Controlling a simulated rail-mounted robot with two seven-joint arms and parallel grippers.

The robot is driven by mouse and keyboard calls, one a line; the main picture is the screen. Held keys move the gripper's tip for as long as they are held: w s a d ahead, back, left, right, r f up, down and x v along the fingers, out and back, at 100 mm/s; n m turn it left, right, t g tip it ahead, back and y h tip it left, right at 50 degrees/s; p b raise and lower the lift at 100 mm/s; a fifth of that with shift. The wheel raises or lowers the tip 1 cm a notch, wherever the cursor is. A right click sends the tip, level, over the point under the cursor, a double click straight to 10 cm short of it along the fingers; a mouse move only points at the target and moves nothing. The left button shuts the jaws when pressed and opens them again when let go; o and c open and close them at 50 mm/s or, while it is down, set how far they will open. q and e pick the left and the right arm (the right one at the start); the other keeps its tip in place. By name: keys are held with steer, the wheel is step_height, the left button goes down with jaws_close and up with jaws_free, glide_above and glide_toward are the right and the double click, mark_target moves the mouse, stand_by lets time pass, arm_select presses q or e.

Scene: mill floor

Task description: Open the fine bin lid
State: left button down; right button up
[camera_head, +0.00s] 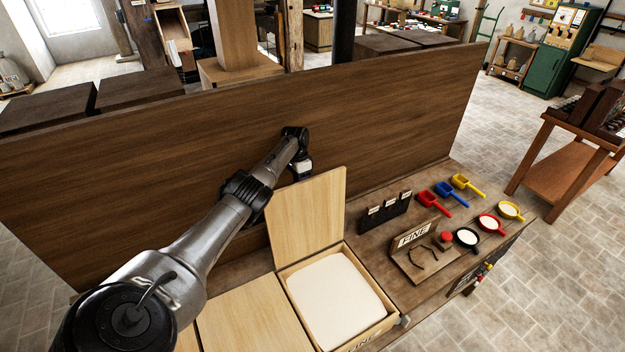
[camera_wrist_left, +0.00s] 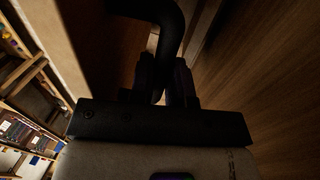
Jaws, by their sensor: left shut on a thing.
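The fine bin (camera_head: 392,318) is a pale wooden box with white powder inside and partly visible lettering on its front. Its lid (camera_head: 308,218) stands raised, near upright, at the bin's back edge. My left arm reaches behind the lid, and its gripper (camera_head: 302,170) is partly hidden there by the lid's top. In the left wrist view the dark fingers (camera_wrist_left: 165,85) are shut on a dark curved handle (camera_wrist_left: 168,18); the grip is dim. My right gripper is in neither view.
A tall wooden back board (camera_head: 400,110) stands close behind the lid. A closed pale lid (camera_head: 252,318) lies left of the open bin. To the right are a FINE sign stand (camera_head: 415,236), coloured scoops (camera_head: 447,193) and several small round pans (camera_head: 490,222).

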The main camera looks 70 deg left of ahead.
arm_select(q)
steer(key=shift+s+f, duration=0.2)
steer(key=shift+f, duration=0.2)
steer(key=c, duration=1.5)
jaws_free()
steer(key=shift+o, duration=0.6)
steer(key=shift+s+d+f, duration=0.15)
steer(key=shift+s, duration=0.1)
steer(key=shift+o, duration=1.4)
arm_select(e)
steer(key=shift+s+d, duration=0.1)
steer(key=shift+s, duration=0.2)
arm_select(q)
steer(key=shift+w+r, duration=0.1)
steer(key=shift+r, duration=0.1)
steer(key=shift+r, duration=0.25)
step_height(320, 180, up, 13)
steer(key=a+b, duration=0.2)
steer(key=shift+a, duration=0.4)
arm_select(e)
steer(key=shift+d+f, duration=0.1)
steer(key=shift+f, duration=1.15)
